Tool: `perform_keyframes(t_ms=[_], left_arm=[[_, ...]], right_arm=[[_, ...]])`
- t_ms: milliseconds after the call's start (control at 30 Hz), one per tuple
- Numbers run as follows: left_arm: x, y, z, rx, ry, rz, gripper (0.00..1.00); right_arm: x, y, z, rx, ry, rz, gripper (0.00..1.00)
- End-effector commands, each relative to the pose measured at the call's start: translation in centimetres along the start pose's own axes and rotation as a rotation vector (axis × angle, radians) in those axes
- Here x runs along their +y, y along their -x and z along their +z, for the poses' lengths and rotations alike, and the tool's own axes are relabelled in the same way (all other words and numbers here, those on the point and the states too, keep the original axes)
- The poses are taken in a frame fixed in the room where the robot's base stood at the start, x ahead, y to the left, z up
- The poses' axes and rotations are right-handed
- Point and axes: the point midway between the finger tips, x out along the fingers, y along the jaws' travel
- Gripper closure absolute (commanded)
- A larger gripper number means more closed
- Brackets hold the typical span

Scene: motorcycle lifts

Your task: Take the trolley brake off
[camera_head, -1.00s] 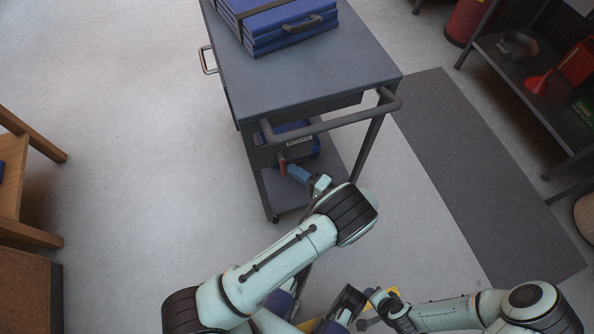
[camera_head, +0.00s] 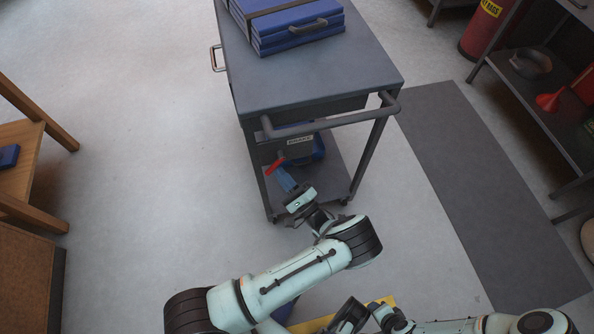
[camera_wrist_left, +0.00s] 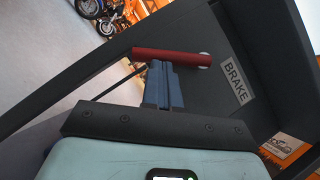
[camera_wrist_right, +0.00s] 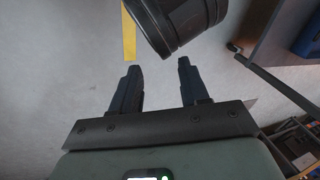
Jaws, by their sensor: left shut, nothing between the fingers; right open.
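The grey trolley (camera_head: 315,75) stands ahead with its push handle (camera_head: 335,125) towards me. Its red brake lever (camera_head: 275,166) is on the near side below the top; it also shows in the left wrist view (camera_wrist_left: 165,56), beside a white BRAKE label (camera_wrist_left: 237,80). The lever slants down to the left in the head view. My left gripper (camera_head: 283,175) is shut and empty, with its blue fingertips (camera_wrist_left: 162,70) right at the lever; I cannot tell whether they touch. My right gripper (camera_wrist_right: 158,68) is open and empty over the floor, away from the trolley.
Blue cases (camera_head: 290,25) lie strapped on the trolley top. A wooden bench (camera_head: 22,165) stands at the left and a dark shelf (camera_head: 530,85) at the right. A dark mat (camera_head: 480,180) lies right of the trolley. The floor between bench and trolley is clear.

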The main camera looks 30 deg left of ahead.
Motion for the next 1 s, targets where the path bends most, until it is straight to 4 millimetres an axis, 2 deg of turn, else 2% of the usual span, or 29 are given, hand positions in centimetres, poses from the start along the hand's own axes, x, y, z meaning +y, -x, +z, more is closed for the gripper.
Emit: perform_keyframes(t_ms=[667, 1000], left_arm=[[0.9, -2.4, 3.1, 0.002, -0.520, -0.349, 1.00], [0.8, -3.0, 4.0, 0.002, -0.526, -0.349, 1.00]], right_arm=[[-1.1, 3.2, 3.9, -0.116, 0.010, -0.007, 0.55], [-1.5, 4.8, 5.9, -0.178, 0.015, -0.009, 0.55]])
